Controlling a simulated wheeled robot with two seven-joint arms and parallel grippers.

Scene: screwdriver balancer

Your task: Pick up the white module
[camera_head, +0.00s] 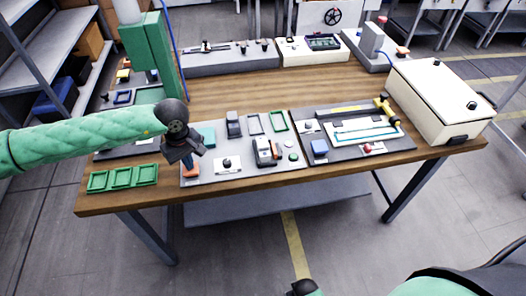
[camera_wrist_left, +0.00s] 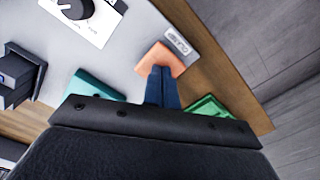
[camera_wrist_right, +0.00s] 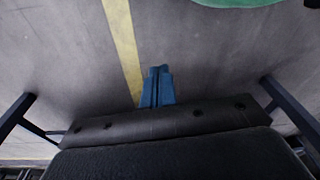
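A white module with a black knob (camera_head: 227,163) sits on the grey panel at the table's front. It also shows at the top left of the left wrist view (camera_wrist_left: 85,14), partly cut off by the frame edge. My left gripper (camera_head: 188,160) is to the left of this module, with its fingers pointing down by an orange pad (camera_wrist_left: 160,60). Its blue fingers (camera_wrist_left: 162,78) are together, with nothing visible between them. I cannot tell whether they touch the pad. My right gripper (camera_wrist_right: 160,75) is over the floor, fingers together and empty.
Green trays (camera_head: 122,178) lie at the table's front left. A teal block (camera_wrist_left: 92,88) is close to the left gripper. A second dark panel (camera_head: 350,130) and a large white box (camera_head: 437,95) stand on the right. A green column (camera_head: 146,55) rises at the left.

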